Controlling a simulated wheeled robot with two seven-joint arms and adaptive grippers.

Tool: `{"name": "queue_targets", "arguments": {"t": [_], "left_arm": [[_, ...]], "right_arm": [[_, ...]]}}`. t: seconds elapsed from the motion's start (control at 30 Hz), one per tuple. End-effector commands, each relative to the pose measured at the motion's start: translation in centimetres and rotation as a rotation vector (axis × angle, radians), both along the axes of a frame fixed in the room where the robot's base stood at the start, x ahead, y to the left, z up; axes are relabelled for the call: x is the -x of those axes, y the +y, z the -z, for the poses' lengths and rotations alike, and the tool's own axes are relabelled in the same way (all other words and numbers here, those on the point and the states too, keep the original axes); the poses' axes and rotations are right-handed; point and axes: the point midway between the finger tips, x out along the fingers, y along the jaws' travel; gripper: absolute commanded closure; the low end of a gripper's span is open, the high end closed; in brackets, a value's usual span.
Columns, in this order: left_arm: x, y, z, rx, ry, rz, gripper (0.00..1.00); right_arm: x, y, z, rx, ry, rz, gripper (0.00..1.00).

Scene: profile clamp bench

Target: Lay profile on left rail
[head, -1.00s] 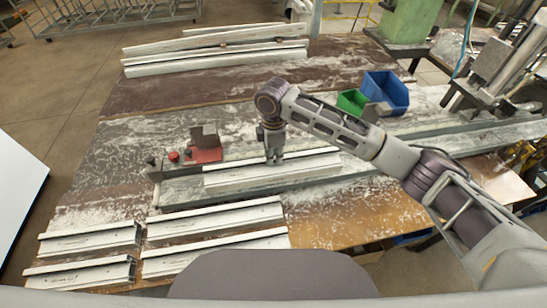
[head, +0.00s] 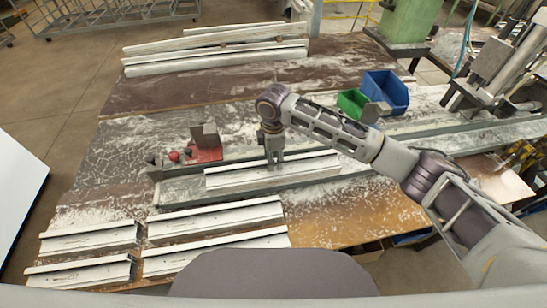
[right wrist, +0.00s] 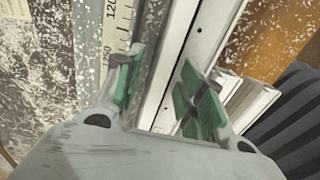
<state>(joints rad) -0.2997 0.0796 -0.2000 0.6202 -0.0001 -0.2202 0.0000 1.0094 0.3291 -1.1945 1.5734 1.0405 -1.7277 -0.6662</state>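A white profile (head: 235,180) lies lengthwise along the grey rail (head: 180,190) in the middle of the bench. In the right wrist view the white profile (right wrist: 207,30) runs beneath and between the fingers. My right gripper (head: 275,162) is over the middle of it, pointing down. In the right wrist view my right gripper (right wrist: 160,62) has its green-padded fingers apart, with a visible gap between them. Whether a pad touches the profile, and how it seats on the rail, cannot be told. My left gripper is not in view.
Several white profiles lie at the front left (head: 215,218), and longer ones at the back (head: 215,60). A red clamp (head: 205,150) stands by the rail's left end. Blue (head: 388,92) and green (head: 352,101) bins stand behind my right arm. A scale (right wrist: 118,25) runs beside the rail.

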Motion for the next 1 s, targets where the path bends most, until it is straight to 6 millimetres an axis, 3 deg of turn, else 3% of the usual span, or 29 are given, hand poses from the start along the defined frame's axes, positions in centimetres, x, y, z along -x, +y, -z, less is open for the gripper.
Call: {"name": "queue_targets", "arguments": {"t": [0.37, 1.0], "left_arm": [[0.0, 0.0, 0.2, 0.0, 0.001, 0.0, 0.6], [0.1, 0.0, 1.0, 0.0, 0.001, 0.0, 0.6]], "right_arm": [[0.0, 0.1, -1.0, -0.001, -0.001, 0.0, 0.61], [-0.1, 0.1, -9.7, -0.002, -0.003, -0.001, 0.61]]}}
